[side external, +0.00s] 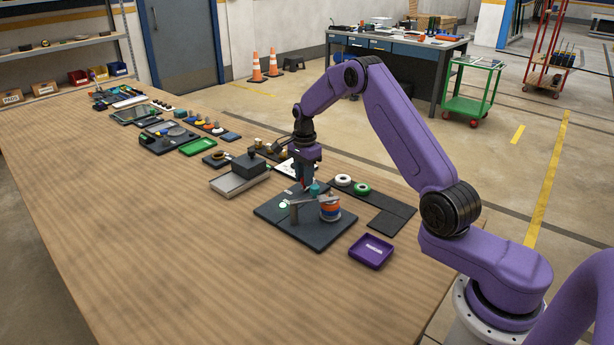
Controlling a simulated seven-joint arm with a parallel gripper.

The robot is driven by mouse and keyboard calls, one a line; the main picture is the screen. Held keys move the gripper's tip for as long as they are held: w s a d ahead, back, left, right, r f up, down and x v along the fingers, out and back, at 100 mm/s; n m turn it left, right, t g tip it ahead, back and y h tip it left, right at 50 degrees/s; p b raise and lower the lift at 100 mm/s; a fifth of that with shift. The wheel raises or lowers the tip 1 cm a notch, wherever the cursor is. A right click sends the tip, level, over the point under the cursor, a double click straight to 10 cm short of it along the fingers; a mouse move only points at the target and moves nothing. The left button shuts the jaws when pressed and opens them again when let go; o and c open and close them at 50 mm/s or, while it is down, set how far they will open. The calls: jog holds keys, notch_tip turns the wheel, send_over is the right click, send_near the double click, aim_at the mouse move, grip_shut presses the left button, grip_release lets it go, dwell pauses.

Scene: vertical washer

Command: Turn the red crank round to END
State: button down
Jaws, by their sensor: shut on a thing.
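A dark square base plate (318,241) lies on the wooden table and carries a small mechanism. It has a grey post with a horizontal bar, a teal knob-like part (315,188), and a stacked orange, blue and white cylinder (330,208). My purple gripper (305,187) points down over the back of the plate, left of the teal part. It is shut on a small red part, which looks like the red crank (303,184); the fingers hide most of it. A small white and green mark shows on the plate to the left. No END label is readable.
A purple tray (371,251) sits right of the plate. A dark mat (391,215) with a white and a green ring lies behind it. The table's front left is clear.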

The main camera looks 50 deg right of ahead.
jog(key=shift+w+m, duration=0.25)
jog(key=shift+m, duration=0.25)
jog(key=shift+w+r, duration=0.1)
jog(key=c, duration=0.9)
grip_release()
notch_tip(320, 180, up, 17)
jog(key=shift+r, duration=0.15)
jog(key=shift+a, duration=0.1)
